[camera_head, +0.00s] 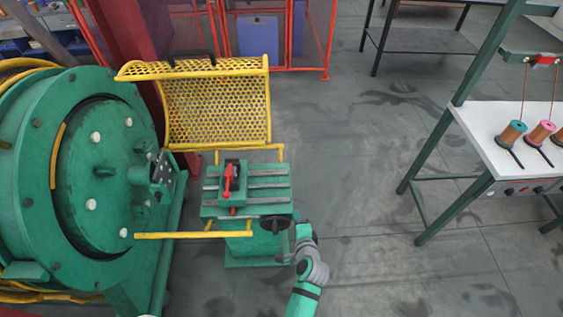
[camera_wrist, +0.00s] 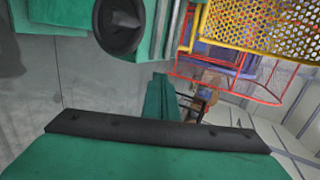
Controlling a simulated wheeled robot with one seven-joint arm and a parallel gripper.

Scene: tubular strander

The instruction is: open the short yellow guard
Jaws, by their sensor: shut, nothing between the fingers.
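The short yellow guard (camera_head: 215,108) is a curved perforated panel in a yellow tube frame. It stands raised at the back of the green machine stand (camera_head: 247,203), clear of the stand's top, with its black handle (camera_head: 190,57) along the upper edge. Part of its mesh shows at the upper right of the wrist view (camera_wrist: 270,25). My gripper (camera_head: 303,232) is at the front right of the stand, beside a dark handwheel (camera_head: 275,224) and well apart from the guard. It is shut and empty; its fingertips are hard to make out.
A large green round drum housing (camera_head: 60,170) stands on the left. A yellow bar (camera_head: 180,235) reaches from it across the stand's front. A red lever (camera_head: 228,180) rises from the stand. A green-framed table with spools (camera_head: 510,133) stands right. Floor between is clear.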

